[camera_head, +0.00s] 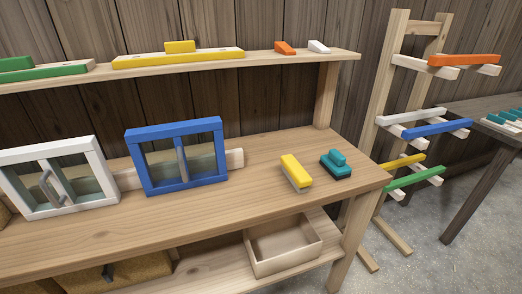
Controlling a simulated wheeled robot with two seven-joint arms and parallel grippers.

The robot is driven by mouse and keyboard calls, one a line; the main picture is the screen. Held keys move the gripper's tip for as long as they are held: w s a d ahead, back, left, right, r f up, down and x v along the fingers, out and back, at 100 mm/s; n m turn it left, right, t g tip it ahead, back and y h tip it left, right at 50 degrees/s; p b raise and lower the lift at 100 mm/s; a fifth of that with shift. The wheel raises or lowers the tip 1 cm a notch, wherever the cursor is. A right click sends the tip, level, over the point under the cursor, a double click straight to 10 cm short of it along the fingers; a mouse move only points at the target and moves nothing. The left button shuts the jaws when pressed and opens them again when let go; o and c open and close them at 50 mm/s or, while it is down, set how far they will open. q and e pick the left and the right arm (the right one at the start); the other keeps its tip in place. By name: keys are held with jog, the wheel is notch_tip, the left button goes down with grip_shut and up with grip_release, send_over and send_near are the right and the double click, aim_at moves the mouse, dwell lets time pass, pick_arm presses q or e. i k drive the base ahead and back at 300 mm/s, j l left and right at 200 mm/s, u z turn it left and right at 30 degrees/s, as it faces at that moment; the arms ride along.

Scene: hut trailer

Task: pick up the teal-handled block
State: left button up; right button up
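The teal-handled block (336,164) sits on the wooden workbench (250,200) near its right end. It has a rounded teal handle on top of a darker base. A yellow block (296,173) with a grey underside lies just to its left, with a small gap between them. Neither of my grippers shows in the head view.
A blue-framed window (178,190) and a white-framed window (62,210) stand on the bench to the left. A shelf (190,62) runs above. An open wooden box (283,245) sits below. A rack with coloured bars (382,95) stands right. The bench front is clear.

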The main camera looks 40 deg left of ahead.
aim_at(334, 162)
jog(key=u, duration=0.7)
